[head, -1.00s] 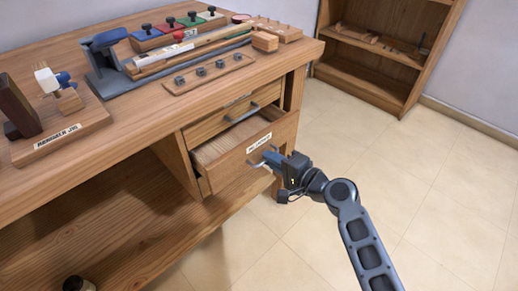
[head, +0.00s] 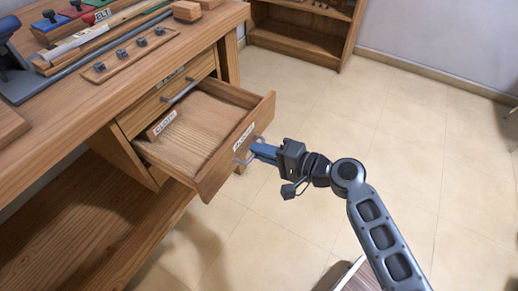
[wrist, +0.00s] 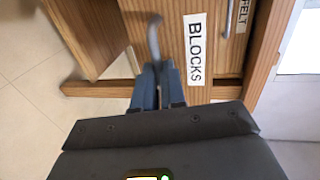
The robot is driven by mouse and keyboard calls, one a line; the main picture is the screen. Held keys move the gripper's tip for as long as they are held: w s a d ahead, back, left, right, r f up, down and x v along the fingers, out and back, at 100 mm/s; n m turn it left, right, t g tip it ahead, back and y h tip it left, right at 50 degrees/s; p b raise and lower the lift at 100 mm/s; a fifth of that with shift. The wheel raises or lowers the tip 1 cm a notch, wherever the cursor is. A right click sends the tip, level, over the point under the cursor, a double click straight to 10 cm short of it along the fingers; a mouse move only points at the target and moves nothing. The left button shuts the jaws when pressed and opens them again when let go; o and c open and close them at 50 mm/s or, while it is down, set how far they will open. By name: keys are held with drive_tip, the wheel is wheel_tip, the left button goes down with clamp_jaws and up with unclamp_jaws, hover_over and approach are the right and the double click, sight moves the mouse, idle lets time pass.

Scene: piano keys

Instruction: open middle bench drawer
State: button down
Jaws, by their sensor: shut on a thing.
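A bench drawer (head: 215,163) below a closed upper drawer (head: 172,95) stands well out, its pale wooden inside showing. Its front also shows in the wrist view (wrist: 185,70), with a label reading BLOCKS (wrist: 195,48). My gripper (head: 256,151) is shut on the drawer's grey bar handle (wrist: 153,38), in front of the drawer face. The blue fingers close around one end of the handle in the wrist view; the exact contact is partly hidden. A small labelled wooden piece (head: 162,125) lies inside the drawer, at its left side.
The wooden workbench (head: 70,100) carries a strip with several dark knobs (head: 130,54) and coloured blocks. An open shelf lies below on the left. A wooden bookcase (head: 300,40) stands against the back wall. The tiled floor (head: 420,130) right of the drawer is clear.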

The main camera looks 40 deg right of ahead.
drive_tip(key=c, duration=1.2)
unclamp_jaws()
drive_tip(key=v, duration=0.7)
drive_tip(key=shift+s+p, duration=0.4)
drive_tip(key=shift+d, duration=0.15)
